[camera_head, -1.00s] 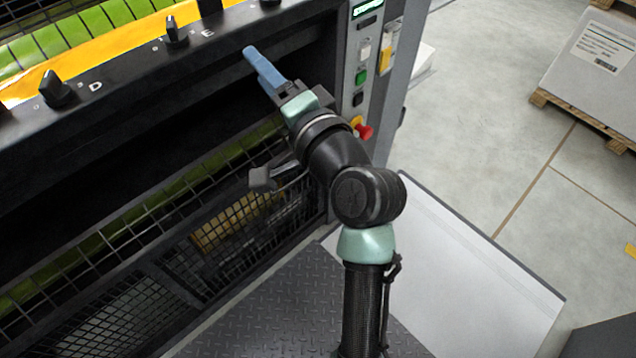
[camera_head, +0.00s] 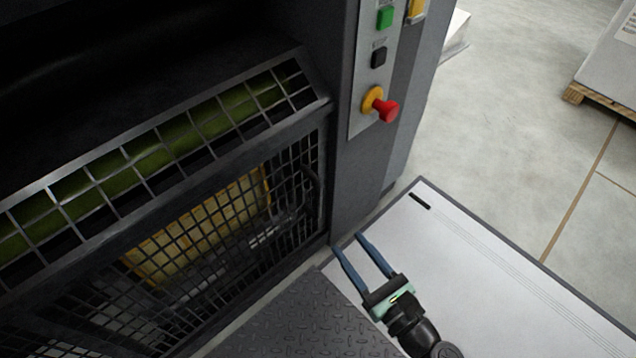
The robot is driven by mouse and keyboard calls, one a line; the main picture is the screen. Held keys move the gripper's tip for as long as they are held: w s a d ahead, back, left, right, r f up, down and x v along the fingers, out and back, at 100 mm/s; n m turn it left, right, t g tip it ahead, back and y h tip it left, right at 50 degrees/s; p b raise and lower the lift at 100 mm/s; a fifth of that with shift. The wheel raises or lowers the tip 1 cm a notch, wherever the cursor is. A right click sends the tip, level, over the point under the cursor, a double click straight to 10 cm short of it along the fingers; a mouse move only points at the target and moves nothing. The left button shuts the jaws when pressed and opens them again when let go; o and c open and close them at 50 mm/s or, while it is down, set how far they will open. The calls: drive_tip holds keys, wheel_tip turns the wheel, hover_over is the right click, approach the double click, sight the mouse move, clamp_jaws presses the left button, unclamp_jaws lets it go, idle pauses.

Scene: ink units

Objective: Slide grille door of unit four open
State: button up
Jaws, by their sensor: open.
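The grille door (camera_head: 215,235) is a black wire mesh panel in a dark frame on the front of the printing unit, at the lower left of the head view. Through its mesh I see a yellow slatted part and metal rods. A handle on the door is not clear to me. My gripper (camera_head: 360,240) is open and empty, with its two blue fingers apart. In the picture it lies just right of the door's lower right corner, over the white panel. I cannot tell its exact distance from the door.
A control strip with a green button (camera_head: 384,18) and a red emergency knob (camera_head: 387,109) is on the unit's right post. A dark treadplate step (camera_head: 300,315) lies below the door. A white panel (camera_head: 480,270) lies right of it. Open floor and a loaded pallet (camera_head: 600,100) are further right.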

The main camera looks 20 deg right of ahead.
sight(320, 202)
drive_tip(key=w+b, duration=0.2)
drive_tip(key=w, duration=0.2)
drive_tip(key=w+a+b, duration=0.1)
drive_tip(key=w, duration=0.3)
drive_tip(key=w+b, duration=0.2)
drive_tip(key=w, duration=0.2)
drive_tip(key=shift+w+a+f+b, duration=0.2)
drive_tip(key=shift+f+b, duration=0.05)
drive_tip(key=shift+b, duration=0.1)
drive_tip(key=shift+w+r, duration=0.15)
drive_tip(key=shift+w, duration=0.35)
clamp_jaws()
idle(0.5)
